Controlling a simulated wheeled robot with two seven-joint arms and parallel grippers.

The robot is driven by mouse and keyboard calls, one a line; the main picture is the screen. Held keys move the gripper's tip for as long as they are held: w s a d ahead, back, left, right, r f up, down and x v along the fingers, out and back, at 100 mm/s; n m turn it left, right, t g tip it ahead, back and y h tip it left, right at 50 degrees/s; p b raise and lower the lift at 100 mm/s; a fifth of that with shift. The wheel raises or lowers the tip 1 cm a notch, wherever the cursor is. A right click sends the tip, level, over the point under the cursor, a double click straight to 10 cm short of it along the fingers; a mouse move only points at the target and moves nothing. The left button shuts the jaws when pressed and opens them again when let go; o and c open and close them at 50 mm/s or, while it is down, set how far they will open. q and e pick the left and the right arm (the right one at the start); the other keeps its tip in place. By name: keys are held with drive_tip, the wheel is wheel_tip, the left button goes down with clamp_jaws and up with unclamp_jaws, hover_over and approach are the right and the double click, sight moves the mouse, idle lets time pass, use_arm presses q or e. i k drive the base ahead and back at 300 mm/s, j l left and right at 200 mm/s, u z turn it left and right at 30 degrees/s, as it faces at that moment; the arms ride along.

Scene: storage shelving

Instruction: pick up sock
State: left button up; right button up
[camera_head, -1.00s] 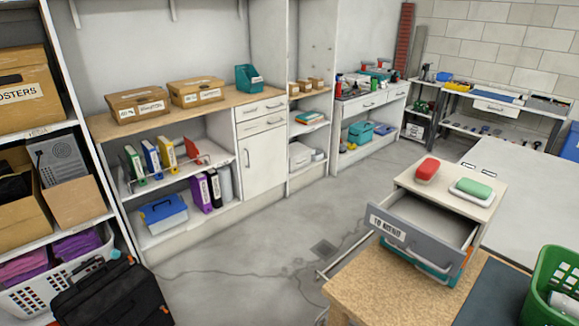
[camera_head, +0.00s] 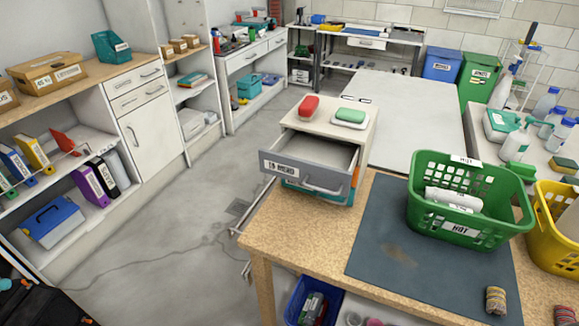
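I cannot make out a sock for certain in the head view. A green basket (camera_head: 468,222) labelled "HOT" stands on the workbench at the right and holds a white rolled item (camera_head: 453,200) whose kind I cannot tell. A small cabinet has its labelled grey drawer (camera_head: 305,179) pulled open; the part of its inside that shows looks empty. Neither of my grippers is in view.
The workbench has a dark mat (camera_head: 400,250). A red item (camera_head: 308,107) and a green one (camera_head: 350,116) on a white dish top the cabinet. A yellow basket (camera_head: 556,258) stands at right, a blue bin (camera_head: 302,306) below. Floor (camera_head: 190,240) is clear at left.

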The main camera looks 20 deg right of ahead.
sight(496, 302)
drive_tip(key=z, duration=2.6)
